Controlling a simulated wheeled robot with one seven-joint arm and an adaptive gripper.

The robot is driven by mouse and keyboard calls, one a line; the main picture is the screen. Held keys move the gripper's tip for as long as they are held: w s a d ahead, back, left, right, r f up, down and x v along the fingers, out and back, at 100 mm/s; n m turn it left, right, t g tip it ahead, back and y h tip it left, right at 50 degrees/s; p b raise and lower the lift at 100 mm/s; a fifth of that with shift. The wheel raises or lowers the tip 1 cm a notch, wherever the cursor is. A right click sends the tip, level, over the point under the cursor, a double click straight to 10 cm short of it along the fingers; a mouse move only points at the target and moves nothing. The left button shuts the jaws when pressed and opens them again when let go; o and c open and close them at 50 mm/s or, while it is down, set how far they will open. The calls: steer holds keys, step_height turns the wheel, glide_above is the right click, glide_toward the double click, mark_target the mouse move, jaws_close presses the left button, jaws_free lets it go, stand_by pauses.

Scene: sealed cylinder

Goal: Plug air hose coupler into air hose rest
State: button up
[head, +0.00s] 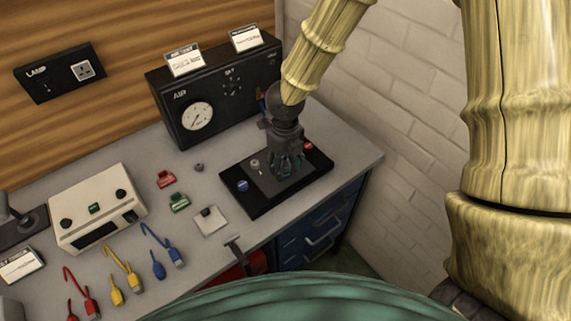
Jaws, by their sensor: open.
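My gripper (284,166) is at the end of my arm and points down over a black board (263,208) with a grey plate at the right end of the bench. The black AIR box (178,121) with a round gauge stands behind the board. A small red and blue fitting (262,101) shows at its right side, partly behind my gripper. I cannot tell which part is the air hose coupler or the air hose rest.
A blue knob (242,185) and a small round grey part (255,164) are on the board. Red (166,179) and green (179,203) blocks, a white square (210,220), coloured leads (158,250) and a cream box (97,212) stand left. A brick wall (400,110) is on the right.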

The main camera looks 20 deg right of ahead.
mark_target(286, 160)
jaws_close()
stand_by(0.3)
steer(key=shift+r, duration=0.2)
steer(key=shift+r+p, duration=0.55)
steer(key=shift+p, duration=0.15)
steer(key=shift+r, duration=0.2)
steer(key=shift+r+p, duration=1.9)
steer(key=shift+p, duration=0.15)
steer(key=shift+r, duration=0.15)
